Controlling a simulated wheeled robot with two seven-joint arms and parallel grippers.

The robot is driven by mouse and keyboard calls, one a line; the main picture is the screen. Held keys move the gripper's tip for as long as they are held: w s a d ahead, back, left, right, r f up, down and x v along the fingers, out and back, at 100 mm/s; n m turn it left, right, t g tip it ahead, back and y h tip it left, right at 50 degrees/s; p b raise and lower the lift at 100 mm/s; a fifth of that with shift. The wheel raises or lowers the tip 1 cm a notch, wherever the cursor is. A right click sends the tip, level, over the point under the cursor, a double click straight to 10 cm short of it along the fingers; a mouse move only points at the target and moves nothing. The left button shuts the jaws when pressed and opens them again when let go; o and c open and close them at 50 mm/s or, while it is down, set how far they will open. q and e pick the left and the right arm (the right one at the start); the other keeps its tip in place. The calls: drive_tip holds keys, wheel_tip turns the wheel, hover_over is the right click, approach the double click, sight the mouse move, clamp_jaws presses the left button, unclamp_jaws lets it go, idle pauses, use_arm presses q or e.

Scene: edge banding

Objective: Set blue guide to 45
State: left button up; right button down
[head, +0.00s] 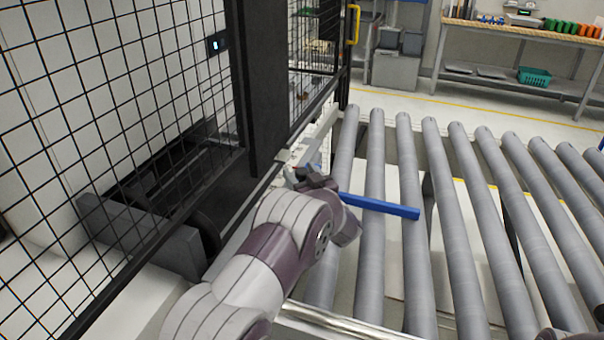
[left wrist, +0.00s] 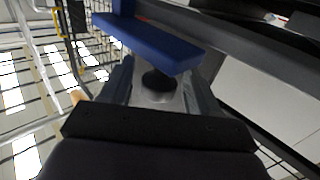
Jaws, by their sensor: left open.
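The blue guide (head: 380,206) is a long flat bar that lies across the grey rollers, its near end by the machine's edge. It also shows in the left wrist view (left wrist: 150,42), just beyond the fingers. My left gripper (head: 310,180) is at the guide's left end, beside the machine's rail. In the left wrist view, the left gripper (left wrist: 162,85) is open, with a dark round knob (left wrist: 158,80) visible between its fingers. I cannot tell whether the fingers touch the knob. No scale reading is legible. My right gripper is out of view.
The roller conveyor (head: 432,190) fills the middle and right. A black mesh fence (head: 100,120) and dark post (head: 262,90) stand at the left, with a small display (head: 215,45). A workbench (head: 520,32) with bins stands at the back. Space above the rollers is clear.

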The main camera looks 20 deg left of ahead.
use_arm(q)
drive_tip(key=shift+w, duration=0.1)
drive_tip(key=shift+c, duration=0.5)
clamp_jaws()
drive_tip(key=w, duration=0.6)
drive_tip(key=w+b, duration=0.1)
drive_tip(key=w, duration=0.2)
drive_tip(key=shift+w+a+f, duration=0.1)
drive_tip(key=shift+a, duration=0.15)
drive_tip(key=shift+w, duration=0.35)
drive_tip(key=shift+o, duration=0.5)
unclamp_jaws()
